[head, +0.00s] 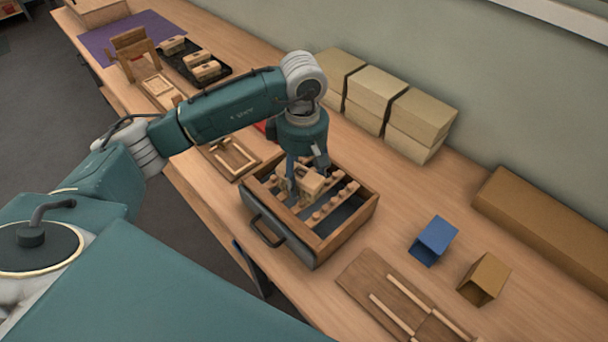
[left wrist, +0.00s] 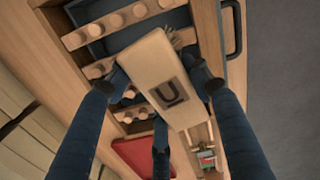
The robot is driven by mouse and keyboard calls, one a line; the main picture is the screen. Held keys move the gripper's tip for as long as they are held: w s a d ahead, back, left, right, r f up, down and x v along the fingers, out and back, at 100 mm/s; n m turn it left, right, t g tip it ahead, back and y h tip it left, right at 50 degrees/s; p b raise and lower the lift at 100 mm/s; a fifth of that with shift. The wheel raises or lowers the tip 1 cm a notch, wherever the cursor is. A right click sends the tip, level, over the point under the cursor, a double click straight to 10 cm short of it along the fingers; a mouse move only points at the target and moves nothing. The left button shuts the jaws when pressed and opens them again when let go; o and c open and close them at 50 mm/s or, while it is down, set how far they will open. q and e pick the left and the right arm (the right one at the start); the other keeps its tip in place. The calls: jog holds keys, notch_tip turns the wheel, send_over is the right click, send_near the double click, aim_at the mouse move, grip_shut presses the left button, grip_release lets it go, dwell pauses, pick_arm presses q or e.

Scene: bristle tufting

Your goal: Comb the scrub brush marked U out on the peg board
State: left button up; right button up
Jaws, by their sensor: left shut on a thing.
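The scrub brush marked U (left wrist: 165,85) is a pale wooden block with a dark U label on its face; a few bristles show at its far end in the left wrist view. My left gripper (head: 307,172) is shut on this brush (head: 311,184), with fingers on both sides of it. The peg board (left wrist: 110,27) has rows of round wooden pegs on bars and sits in a wooden-framed box (head: 345,232) with a dark handle. The brush is over the pegs, among the rows; whether its bristles touch them is hidden. My right gripper is not in view.
A black tray (head: 222,75) with several similar blocks and a purple mat (head: 122,32) lie at the far left. Stacked tan boxes (head: 375,92) line the wall. A blue open box (head: 433,240), a tan one (head: 484,279) and a slatted board (head: 368,278) stand to the right.

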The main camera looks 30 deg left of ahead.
pick_arm(q)
jog(key=w+d+b, duration=0.2)
jog(key=w+b, duration=0.1)
jog(key=w, duration=0.4)
jog(key=shift+d, duration=0.25)
